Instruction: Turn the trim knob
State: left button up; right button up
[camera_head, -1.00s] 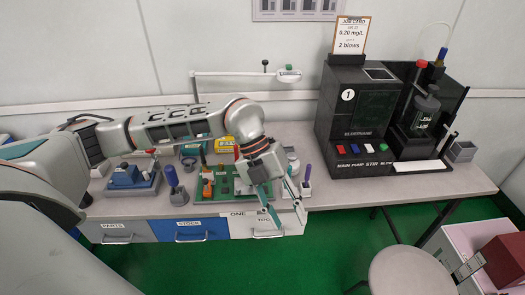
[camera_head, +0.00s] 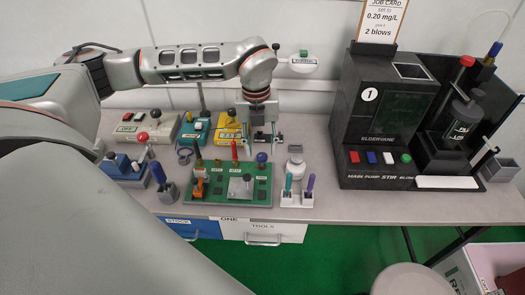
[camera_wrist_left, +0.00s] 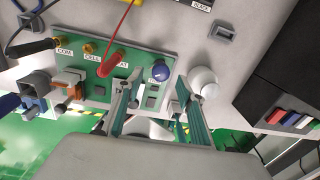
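A green circuit board (camera_head: 262,197) lies on the bench. A blue round knob (camera_head: 262,158) stands at its back right corner; it also shows in the left wrist view (camera_wrist_left: 160,71). It looks like the trim knob, but its label is not readable. My left gripper (camera_head: 264,139) points down just behind the knob in the head view, its fingers apart and nothing between them. In the left wrist view the open fingers (camera_wrist_left: 158,82) reach toward the board with the blue knob between and beyond their tips. No contact is visible. My right gripper is not in view.
A red lead (camera_head: 234,150) and an orange part (camera_head: 198,188) stand on the board. A white bottle (camera_head: 295,168) and a pen holder (camera_head: 297,198) stand close to its right. A yellow box (camera_head: 229,130) is behind. The black tester (camera_head: 385,120) stands at the right.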

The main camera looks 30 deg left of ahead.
aim_at(262, 161)
pick_arm(q)
notch_tip(262, 161, down, 2)
jog(key=shift+w+f, duration=0.1)
jog(key=shift+f, duration=0.15)
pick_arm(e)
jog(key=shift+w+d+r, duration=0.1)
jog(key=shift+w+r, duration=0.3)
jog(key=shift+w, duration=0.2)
pick_arm(q)
grip_shut()
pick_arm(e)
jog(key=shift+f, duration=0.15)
